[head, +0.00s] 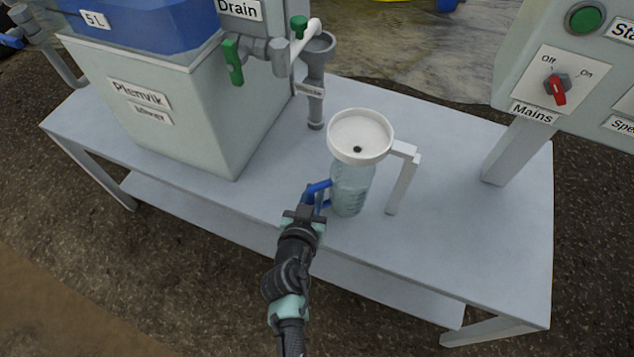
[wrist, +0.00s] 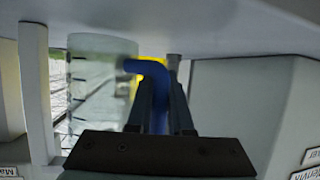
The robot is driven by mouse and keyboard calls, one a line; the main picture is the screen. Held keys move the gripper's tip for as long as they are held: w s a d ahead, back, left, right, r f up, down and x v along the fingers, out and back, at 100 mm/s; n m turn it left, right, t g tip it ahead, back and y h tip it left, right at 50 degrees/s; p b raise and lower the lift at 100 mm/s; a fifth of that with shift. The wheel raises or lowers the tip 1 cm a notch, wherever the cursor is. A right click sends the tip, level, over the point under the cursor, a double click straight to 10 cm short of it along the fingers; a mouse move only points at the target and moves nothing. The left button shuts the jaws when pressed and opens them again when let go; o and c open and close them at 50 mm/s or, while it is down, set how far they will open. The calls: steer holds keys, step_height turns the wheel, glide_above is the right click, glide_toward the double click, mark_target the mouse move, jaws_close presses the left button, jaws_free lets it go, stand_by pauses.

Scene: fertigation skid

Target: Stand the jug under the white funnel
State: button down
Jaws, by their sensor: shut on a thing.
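The clear jug (head: 350,190) with a blue handle stands upright, to all appearance on the bench top, directly below the white funnel (head: 360,136). The funnel's bowl hides the jug's top from above, so I cannot see the gap between them. The funnel hangs on a white bracket with a post to the right of the jug. My gripper (head: 314,198) comes in from the front left and is shut on the blue handle. In the wrist view, which is upside down, the jug (wrist: 95,85) is at left and the handle (wrist: 150,68) runs between the fingers.
The bench top (head: 450,250) is clear at the right front. A grey tank (head: 190,110) with a blue top stands at left. A control box (head: 575,60) stands at right.

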steer(key=x, duration=0.3)
steer(key=shift+w+d+r+b, duration=0.1)
steer(key=shift+w+r+b, duration=0.1)
steer(key=shift+b, duration=0.1)
steer(key=shift+f, duration=0.35)
steer(key=shift+f+b, duration=0.2)
steer(key=shift+b, duration=0.15)
steer(key=c, duration=0.8)
jaws_free()
steer(key=shift+r, duration=0.2)
steer(key=shift+s+r+p, duration=0.1)
steer(key=shift+s+p, duration=0.1)
steer(key=shift+p, duration=0.2)
steer(key=p+v, duration=0.1)
steer(key=v, duration=1)
steer(key=shift+s+r, duration=0.1)
steer(key=shift+s, duration=0.2)
